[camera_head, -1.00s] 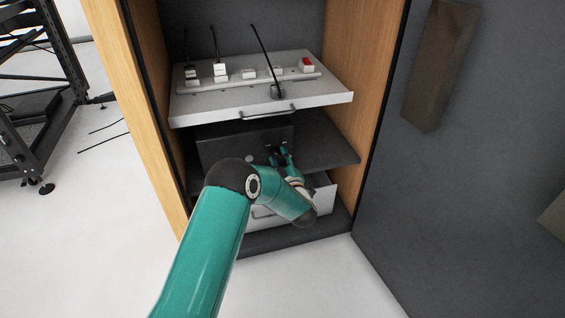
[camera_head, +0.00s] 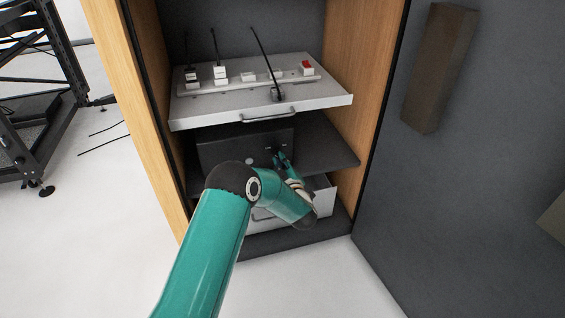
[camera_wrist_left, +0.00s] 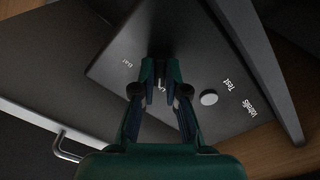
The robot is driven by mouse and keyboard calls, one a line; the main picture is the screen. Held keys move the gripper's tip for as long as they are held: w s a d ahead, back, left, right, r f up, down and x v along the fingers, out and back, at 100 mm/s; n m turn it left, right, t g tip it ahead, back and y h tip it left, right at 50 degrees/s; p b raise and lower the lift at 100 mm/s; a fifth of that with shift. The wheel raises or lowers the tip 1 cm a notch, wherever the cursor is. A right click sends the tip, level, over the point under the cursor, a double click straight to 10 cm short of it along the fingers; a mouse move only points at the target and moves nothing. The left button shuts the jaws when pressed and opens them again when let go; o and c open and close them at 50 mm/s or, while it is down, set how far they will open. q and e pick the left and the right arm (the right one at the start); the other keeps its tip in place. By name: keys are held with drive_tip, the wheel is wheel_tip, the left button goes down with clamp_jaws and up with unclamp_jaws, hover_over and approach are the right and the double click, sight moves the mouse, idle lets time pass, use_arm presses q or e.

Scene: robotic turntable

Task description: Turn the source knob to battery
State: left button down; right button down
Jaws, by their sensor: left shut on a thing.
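The dark control panel (camera_head: 222,152) stands on the middle shelf of the cabinet, and it fills much of the left wrist view (camera_wrist_left: 115,75). My left gripper (camera_head: 280,158) is at the panel's right part. In the left wrist view, its fingertips (camera_wrist_left: 161,72) are shut on what I take to be the source knob, which they almost wholly hide. I cannot tell which way the knob points. A round pale button (camera_wrist_left: 208,98) sits beside the fingers, with lettering reading "Test" near it. My right gripper is not in view.
A pale pull-out shelf (camera_head: 200,108) with switches, cables and a handle juts out above my left gripper. A light drawer (camera_head: 322,198) lies below. Wooden walls (camera_head: 357,100) bound the cabinet, and a dark open door (camera_head: 460,190) stands at right.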

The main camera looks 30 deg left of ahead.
use_arm(q)
drive_tip(key=shift+a, duration=0.15)
drive_tip(key=m+p, duration=0.1)
drive_tip(key=m, duration=0.3)
drive_tip(key=shift+a+r+p, duration=0.15)
drive_tip(key=shift+p, duration=0.2)
drive_tip(key=m+p, duration=0.2)
drive_tip(key=m, duration=0.2)
drive_tip(key=m+p, duration=0.1)
drive_tip(key=m, duration=0.4)
drive_tip(key=shift+a+r+p, duration=0.1)
drive_tip(key=shift+p, duration=0.25)
drive_tip(key=m+p, duration=0.1)
drive_tip(key=m, duration=0.3)
drive_tip(key=shift+m, duration=0.3)
drive_tip(key=c, duration=1.2)
unclamp_jaws()
drive_tip(key=shift+f, duration=0.2)
